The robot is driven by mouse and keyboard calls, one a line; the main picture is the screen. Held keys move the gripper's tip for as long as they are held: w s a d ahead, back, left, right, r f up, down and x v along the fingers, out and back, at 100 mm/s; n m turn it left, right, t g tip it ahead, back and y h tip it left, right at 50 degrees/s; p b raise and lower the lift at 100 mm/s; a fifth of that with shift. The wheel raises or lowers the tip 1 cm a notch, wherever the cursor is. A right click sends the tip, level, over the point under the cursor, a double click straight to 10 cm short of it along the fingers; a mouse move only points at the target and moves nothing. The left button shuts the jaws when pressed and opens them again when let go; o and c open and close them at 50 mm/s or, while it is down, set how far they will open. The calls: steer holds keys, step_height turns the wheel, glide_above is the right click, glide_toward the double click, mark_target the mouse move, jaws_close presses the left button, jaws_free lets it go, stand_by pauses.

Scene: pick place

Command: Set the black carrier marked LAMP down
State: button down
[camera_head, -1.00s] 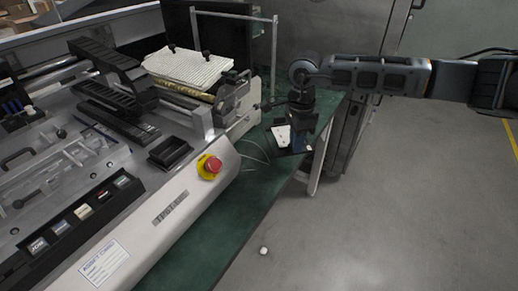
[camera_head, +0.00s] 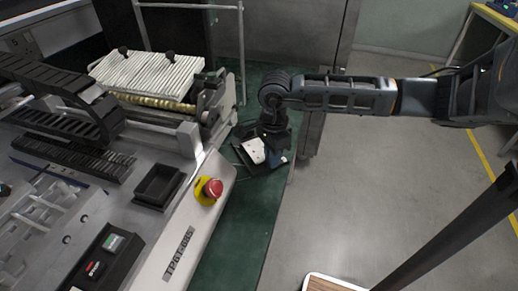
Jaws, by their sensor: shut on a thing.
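The black carrier (camera_head: 245,159) is a small dark flat piece with a white card bearing red marks on it. It is at or just above the green tabletop (camera_head: 262,207), to the right of the machine. I cannot tell whether it touches the top, and no LAMP lettering is readable. My gripper (camera_head: 277,152) points down and is shut on the carrier. The fingertips are dark and partly hidden against it.
A grey machine with a red emergency button (camera_head: 211,188) and an empty black bin (camera_head: 159,185) stands left of the carrier. A metal frame (camera_head: 241,55) rises behind. A wood-topped tray (camera_head: 330,284) and a dark slanted bar (camera_head: 455,228) are at lower right.

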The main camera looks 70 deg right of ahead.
steer(key=shift+f, duration=0.1)
stand_by(0.3)
steer(key=shift+f, duration=0.15)
steer(key=c, duration=1.1)
jaws_free()
step_height(320, 180, up, 12)
steer(key=shift+r+b, duration=0.15)
steer(key=shift+b, duration=0.2)
